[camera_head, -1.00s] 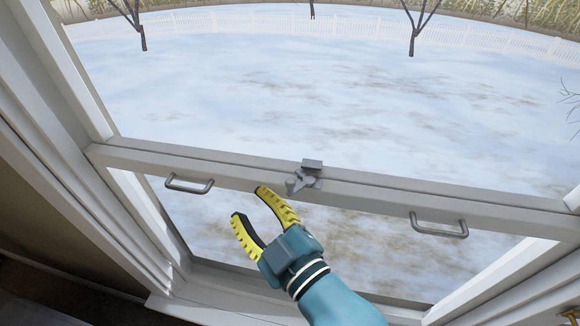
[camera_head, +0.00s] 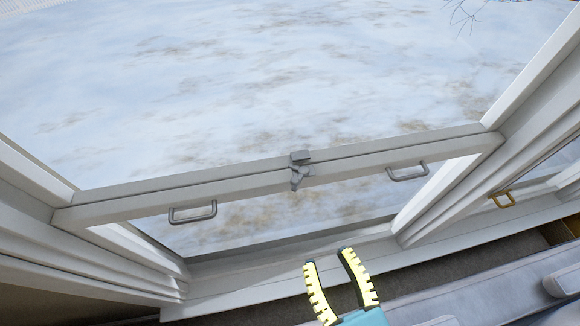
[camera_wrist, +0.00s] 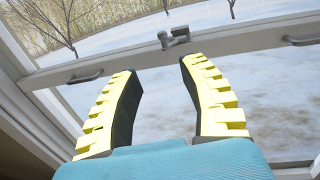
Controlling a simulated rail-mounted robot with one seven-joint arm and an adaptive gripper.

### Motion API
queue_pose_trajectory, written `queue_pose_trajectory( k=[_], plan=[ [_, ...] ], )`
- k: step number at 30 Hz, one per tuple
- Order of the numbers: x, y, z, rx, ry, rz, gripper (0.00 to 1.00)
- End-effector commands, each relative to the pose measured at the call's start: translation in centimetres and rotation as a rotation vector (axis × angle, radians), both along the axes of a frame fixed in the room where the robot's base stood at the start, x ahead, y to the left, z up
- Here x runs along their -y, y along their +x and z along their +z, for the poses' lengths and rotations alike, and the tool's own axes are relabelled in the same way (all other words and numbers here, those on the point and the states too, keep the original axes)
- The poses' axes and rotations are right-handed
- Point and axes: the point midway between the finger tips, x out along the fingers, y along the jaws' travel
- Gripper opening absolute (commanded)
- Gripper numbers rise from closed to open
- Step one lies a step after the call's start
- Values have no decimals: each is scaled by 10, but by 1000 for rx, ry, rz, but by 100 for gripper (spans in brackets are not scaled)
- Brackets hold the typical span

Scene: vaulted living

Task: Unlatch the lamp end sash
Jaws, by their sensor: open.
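The window sash has a pale meeting rail (camera_head: 240,182) crossing the head view. A grey latch (camera_head: 299,170) sits at the middle of that rail. It also shows in the wrist view (camera_wrist: 174,38), beyond my fingertips. Two grey pull handles are on the rail, one left (camera_head: 193,212) and one right (camera_head: 407,171) of the latch. My gripper (camera_head: 329,256) has yellow toothed fingers, open and empty. In the head view it appears below the latch, in front of the sill. In the wrist view the latch lies above and between the spread fingers (camera_wrist: 155,65), apart from them. No lamp is visible.
A pale sill (camera_head: 240,280) runs under the window. A brass-coloured handle (camera_head: 502,199) is on a neighbouring frame at the right. Pale cushioned seating (camera_head: 470,300) fills the lower right. Snowy ground lies beyond the glass.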

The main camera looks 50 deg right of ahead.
Motion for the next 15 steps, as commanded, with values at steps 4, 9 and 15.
queue_pose_trajectory(
  k=[4, 9, 15],
  plan=[
    [11, 18, 7, 4, -6, 2, 42],
    [32, 53, 8, 6, -5, 2, 42],
    [57, 95, 7, 8, -2, 1, 42]
  ],
)
